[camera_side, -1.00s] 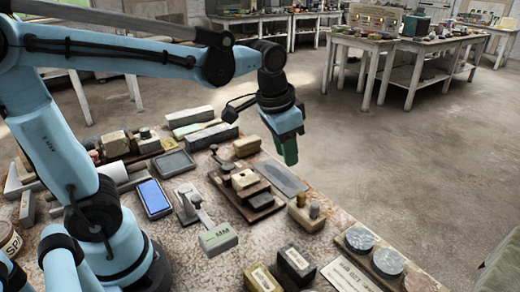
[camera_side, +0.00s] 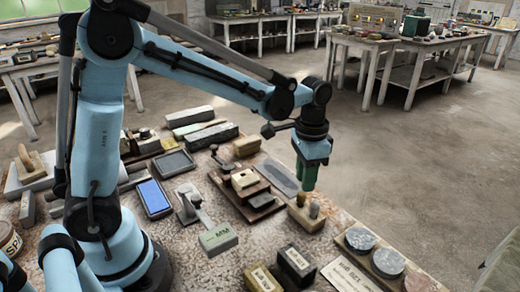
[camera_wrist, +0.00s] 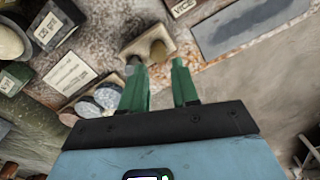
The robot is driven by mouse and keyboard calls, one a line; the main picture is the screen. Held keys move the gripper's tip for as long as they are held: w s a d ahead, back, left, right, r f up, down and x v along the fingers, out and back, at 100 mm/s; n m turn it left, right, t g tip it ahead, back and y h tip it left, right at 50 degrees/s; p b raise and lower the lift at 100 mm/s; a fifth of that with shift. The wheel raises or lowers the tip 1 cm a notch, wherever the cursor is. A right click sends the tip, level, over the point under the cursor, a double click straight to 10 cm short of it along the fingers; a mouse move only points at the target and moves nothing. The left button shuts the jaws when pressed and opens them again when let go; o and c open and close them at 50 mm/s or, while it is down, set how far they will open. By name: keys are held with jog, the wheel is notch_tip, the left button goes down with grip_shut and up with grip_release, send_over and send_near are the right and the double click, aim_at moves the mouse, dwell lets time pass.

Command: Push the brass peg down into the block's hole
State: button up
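The small tan block (camera_side: 298,220) lies near the bench's right edge in the side view, with two short pegs standing up from it. The brownish peg (camera_side: 314,210) is at its right, and a paler peg (camera_side: 301,198) is behind it. In the wrist view the block (camera_wrist: 146,36) carries a brown peg (camera_wrist: 158,50) and a greyish one by the left fingertip. Which one is brass is unclear. My gripper (camera_side: 307,184) points down just above the block. Its green fingers (camera_wrist: 160,72) are apart with nothing between them. The hole is not visible.
A dark board with a stacked block (camera_side: 246,180) lies left of the block. A grey slab (camera_side: 279,177) lies behind it. A tray of round discs (camera_side: 360,240) and dark labelled boxes (camera_side: 297,263) stand in front. Open floor lies right.

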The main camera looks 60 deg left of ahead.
aim_at(301, 195)
jog(key=shift+s+f, duration=0.15)
jog(key=shift+f, duration=1.35)
jog(key=shift+s+f, duration=0.15)
jog(key=shift+f, duration=1.3)
grip_shut()
